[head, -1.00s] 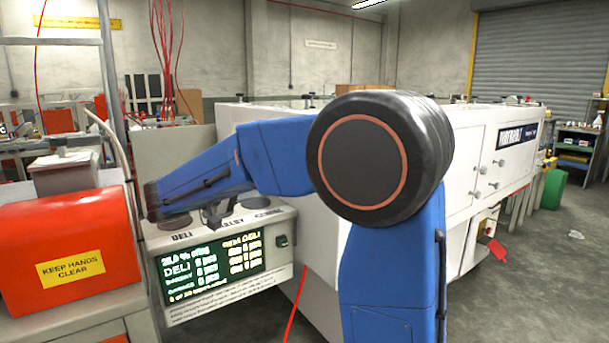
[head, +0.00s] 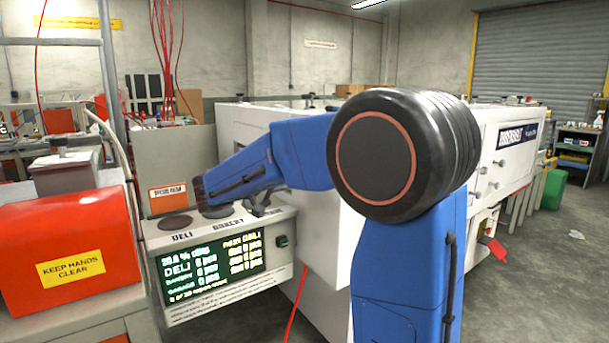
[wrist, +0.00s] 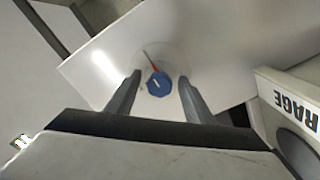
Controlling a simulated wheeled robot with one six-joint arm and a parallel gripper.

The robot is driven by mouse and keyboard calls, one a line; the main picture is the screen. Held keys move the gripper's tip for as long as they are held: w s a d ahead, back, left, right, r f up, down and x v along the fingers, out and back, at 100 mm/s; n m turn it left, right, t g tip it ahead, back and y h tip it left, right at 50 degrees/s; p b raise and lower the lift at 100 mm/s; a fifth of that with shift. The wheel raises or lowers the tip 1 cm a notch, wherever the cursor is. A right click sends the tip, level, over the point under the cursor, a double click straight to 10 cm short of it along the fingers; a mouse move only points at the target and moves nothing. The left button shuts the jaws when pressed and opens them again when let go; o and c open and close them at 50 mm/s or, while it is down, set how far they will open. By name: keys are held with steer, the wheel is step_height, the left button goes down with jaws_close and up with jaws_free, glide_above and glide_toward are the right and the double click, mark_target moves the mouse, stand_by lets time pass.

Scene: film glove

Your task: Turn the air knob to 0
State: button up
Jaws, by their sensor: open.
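A blue knob (wrist: 158,85) with a short white line on its face sits on a white panel (wrist: 205,45) in the wrist view. A thin pointer, red near the knob and dark farther out, stands just above it; a tiny mark shows at its left, too small to read. My gripper (wrist: 160,76) is open, one finger on each side of the knob, with gaps between; I cannot tell how far off the panel the fingertips are. In the head view my gripper (head: 262,203) is small and dark beside the white machine, and the knob is not visible.
A scale-like box with a lit display (head: 212,270) and round pads labelled DELI and BAKERY stands below my arm. Its GARAGE label (wrist: 298,103) shows at right in the wrist view. A red box (head: 70,245) stands at left. The long white machine (head: 320,240) is behind my arm.

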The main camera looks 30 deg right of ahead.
steer(key=shift+d, duration=0.45)
steer(key=c, duration=1.1)
steer(key=shift+o, duration=0.3)
